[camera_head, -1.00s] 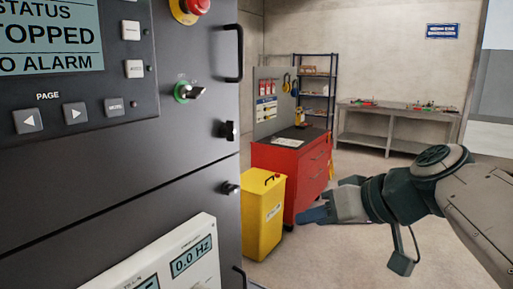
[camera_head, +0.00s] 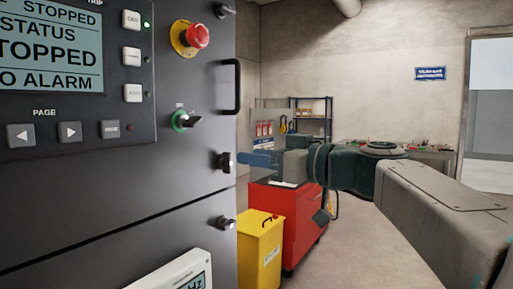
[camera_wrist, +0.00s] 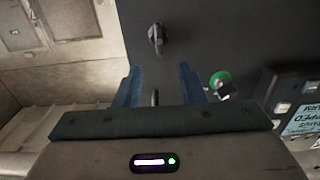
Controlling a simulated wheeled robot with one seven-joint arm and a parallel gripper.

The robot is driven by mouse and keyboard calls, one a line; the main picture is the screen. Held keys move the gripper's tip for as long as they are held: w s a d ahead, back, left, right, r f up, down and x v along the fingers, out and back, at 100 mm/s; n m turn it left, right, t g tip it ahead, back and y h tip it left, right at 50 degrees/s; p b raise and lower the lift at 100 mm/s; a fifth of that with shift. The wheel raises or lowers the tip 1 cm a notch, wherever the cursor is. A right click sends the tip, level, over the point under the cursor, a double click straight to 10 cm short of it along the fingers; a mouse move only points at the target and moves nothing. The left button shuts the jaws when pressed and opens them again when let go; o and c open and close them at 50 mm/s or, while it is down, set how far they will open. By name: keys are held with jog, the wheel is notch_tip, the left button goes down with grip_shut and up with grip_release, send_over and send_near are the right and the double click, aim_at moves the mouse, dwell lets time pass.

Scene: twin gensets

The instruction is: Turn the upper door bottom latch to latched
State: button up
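The upper door bottom latch (camera_head: 224,161) is a dark knob near the right edge of the grey cabinet's upper door, just above the seam. In the wrist view a dark latch knob (camera_wrist: 157,38) stands beyond my fingertips, its grip running roughly up and down the picture. My gripper (camera_head: 256,159) is at about the latch's height, just to its right in the head view. In the wrist view its blue fingers (camera_wrist: 159,82) are apart with nothing held between them. I cannot tell the exact gap to the latch.
The door handle (camera_head: 237,86) and the green-ringed selector switch (camera_head: 185,121) are above the latch. Another latch (camera_head: 226,222) sits below the seam. A red emergency stop (camera_head: 195,36) sticks out higher up. A yellow bin (camera_head: 259,250) and red tool cabinet (camera_head: 302,225) stand behind.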

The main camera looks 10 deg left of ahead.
aim_at(231, 154)
jog(key=p+x, duration=0.1)
jog(key=x, duration=0.5)
jog(key=shift+f, duration=0.1)
grip_shut()
